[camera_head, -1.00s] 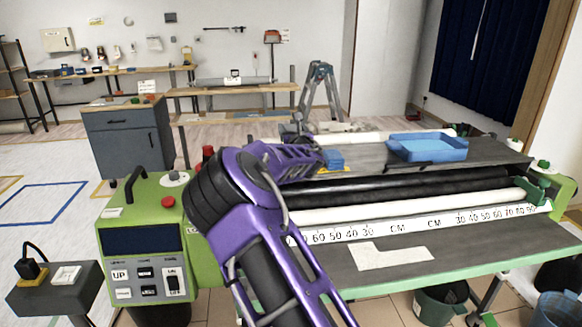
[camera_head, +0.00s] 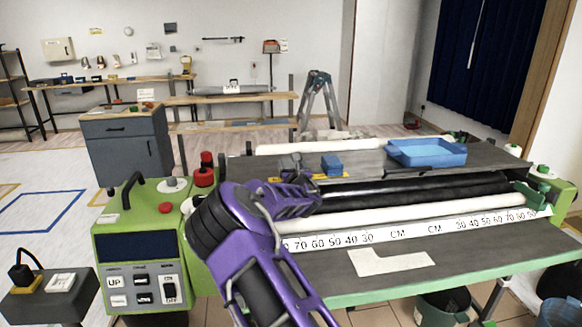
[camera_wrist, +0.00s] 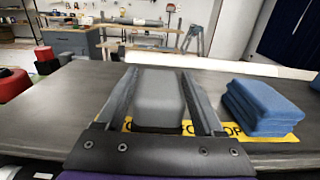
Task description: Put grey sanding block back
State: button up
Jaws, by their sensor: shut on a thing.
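The grey sanding block (camera_wrist: 160,95) is between the two fingers of my gripper (camera_wrist: 165,100) in the wrist view, which are shut on it. Its near end is low over a yellow mat (camera_wrist: 284,138) with black lettering. Whether the block touches the mat is unclear. In the head view my gripper (camera_head: 292,170) is at the left part of the machine's dark table top, and the arm partly hides the block.
A blue tray (camera_head: 427,154) stands at the right on the table top (camera_head: 375,165). Rollers (camera_head: 420,191) and a ruler run along the front. Red knobs (camera_head: 205,168) and a green control box (camera_head: 140,250) are at the left.

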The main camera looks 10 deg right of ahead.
jog(key=o, duration=1.4)
jog(key=shift+p, duration=0.7)
